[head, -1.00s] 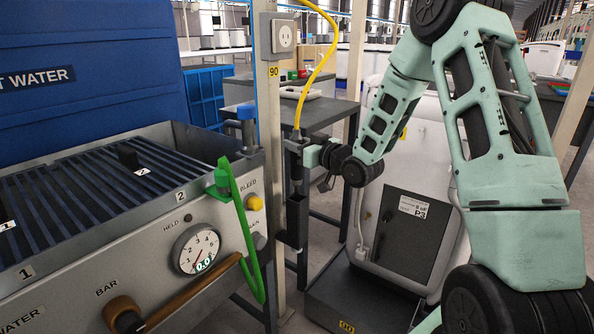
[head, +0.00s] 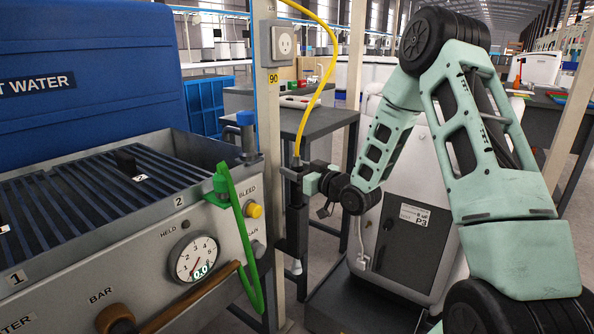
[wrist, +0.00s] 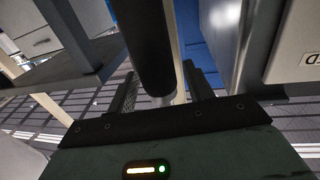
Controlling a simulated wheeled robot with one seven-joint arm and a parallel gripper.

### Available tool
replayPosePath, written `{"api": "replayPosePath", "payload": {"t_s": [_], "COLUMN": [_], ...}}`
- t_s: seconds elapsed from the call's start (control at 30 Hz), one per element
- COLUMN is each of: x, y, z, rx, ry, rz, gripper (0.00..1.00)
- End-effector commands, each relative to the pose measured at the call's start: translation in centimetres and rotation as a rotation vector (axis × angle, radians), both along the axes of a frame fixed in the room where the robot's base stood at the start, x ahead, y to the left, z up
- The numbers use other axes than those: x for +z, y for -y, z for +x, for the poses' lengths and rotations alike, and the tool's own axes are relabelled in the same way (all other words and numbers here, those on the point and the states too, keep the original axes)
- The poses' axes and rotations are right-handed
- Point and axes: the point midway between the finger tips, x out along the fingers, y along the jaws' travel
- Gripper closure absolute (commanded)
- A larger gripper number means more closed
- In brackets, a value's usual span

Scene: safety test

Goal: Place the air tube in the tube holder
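The air tube is a dark upright cylinder with a yellow hose (head: 321,88) running into its top. In the head view my gripper (head: 299,174) is at the tube's upper part. The dark tube holder (head: 291,222) is fixed beside the beige post. The tube's pale tip (head: 297,268) shows below the holder, so the tube appears to pass down through it. The contact inside the holder is hidden.
The wash unit (head: 222,215) with a pressure gauge (head: 195,259) and green lever (head: 243,235) stands close on the left. A grey table (head: 325,115) and a white cabinet (head: 408,225) stand behind and right.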

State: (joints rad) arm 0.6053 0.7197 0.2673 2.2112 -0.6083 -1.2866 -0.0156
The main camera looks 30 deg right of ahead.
Motion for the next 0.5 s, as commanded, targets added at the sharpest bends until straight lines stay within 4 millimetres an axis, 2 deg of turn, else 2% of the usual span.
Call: {"api": "replayPosePath", "payload": {"t_s": [0.27,0.37,0.5], "x": [0.1,0.1,0.2], "y": [0.1,0.3,0.8], "z": [-0.2,-1.3,-4.0], "rx": [0.000,-0.001,-0.002], "ry": [-0.001,-0.002,-0.003], "rz": [0.000,0.000,0.000], "gripper": [0.48,0.48,0.48]}}
